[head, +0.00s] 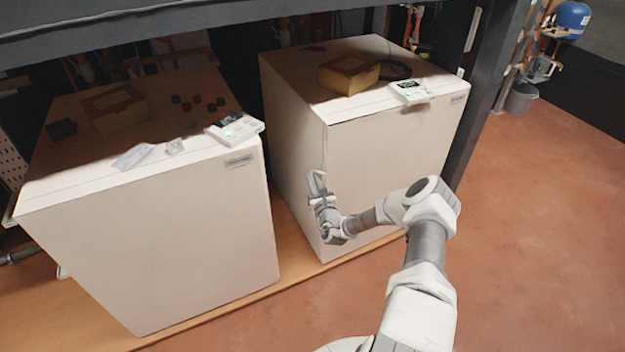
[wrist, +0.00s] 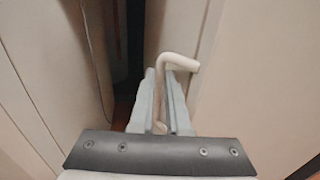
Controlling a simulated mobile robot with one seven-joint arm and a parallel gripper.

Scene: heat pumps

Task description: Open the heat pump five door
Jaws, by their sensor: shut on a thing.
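Two white box-shaped heat pumps stand side by side in the head view, a left one (head: 165,235) and a right one (head: 400,145). Their labels are too small to read, so I cannot tell which is number five. My gripper (head: 317,183) is at the left front edge of the right heat pump. In the wrist view my gripper (wrist: 164,100) has its two fingers on either side of a pale bent handle (wrist: 178,62), shut on it. The handle's lower part shows between the fingers. The right heat pump's front looks closed or nearly so.
A narrow dark gap separates the two heat pumps. A yellowish box (head: 349,74) and a control panel (head: 410,91) sit on the right one. Another control panel (head: 234,127) sits on the left one. A dark post (head: 487,90) stands at right. Reddish floor (head: 550,220) is clear at right.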

